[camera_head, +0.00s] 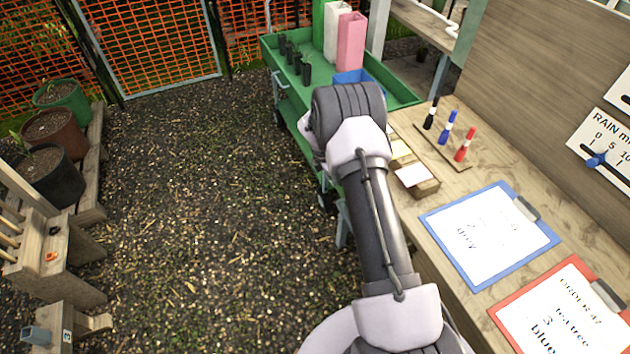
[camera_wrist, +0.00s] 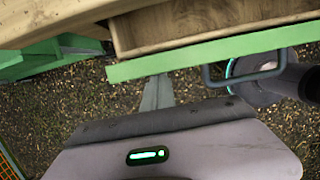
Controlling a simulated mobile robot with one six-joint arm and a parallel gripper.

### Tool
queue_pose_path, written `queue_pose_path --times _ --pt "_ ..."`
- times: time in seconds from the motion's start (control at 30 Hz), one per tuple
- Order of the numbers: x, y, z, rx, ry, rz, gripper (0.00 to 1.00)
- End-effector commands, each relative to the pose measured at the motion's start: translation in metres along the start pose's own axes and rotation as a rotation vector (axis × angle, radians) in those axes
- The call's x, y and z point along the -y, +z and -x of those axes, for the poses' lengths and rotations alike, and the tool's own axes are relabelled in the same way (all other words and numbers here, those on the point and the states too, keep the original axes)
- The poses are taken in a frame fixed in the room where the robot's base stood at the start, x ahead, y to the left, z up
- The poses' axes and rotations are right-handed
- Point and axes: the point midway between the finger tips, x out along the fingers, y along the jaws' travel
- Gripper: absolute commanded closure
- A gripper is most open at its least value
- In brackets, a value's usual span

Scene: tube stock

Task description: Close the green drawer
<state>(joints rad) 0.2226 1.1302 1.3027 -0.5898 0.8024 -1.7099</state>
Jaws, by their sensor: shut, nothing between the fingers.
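The green drawer's front (camera_wrist: 190,58) runs across the upper wrist view. The drawer is open, with its bare wooden inside (camera_wrist: 205,22) showing behind the front. A dark bar handle (camera_wrist: 246,76) sticks out from the right part of the front. My gripper (camera_wrist: 165,120) shows at the bottom of the wrist view, shut and empty. It is on the outer side of the drawer front, with gravel showing between them in the picture. In the head view my arm hides the gripper, and I cannot make out the drawer there.
The wooden bench (camera_head: 455,235) carries a blue clipboard (camera_head: 540,237), a red clipboard (camera_head: 508,325) and upright markers (camera_head: 448,128). A green trolley (camera_head: 400,97) stands beyond it. Plant pots (camera_head: 57,175) line the left. The gravel floor (camera_head: 210,200) between is clear.

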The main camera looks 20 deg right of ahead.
Motion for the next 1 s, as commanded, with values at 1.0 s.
queue_pose_path --times 1.0 --pt "-0.002 0.011 -0.002 0.000 0.000 0.002 1.00"
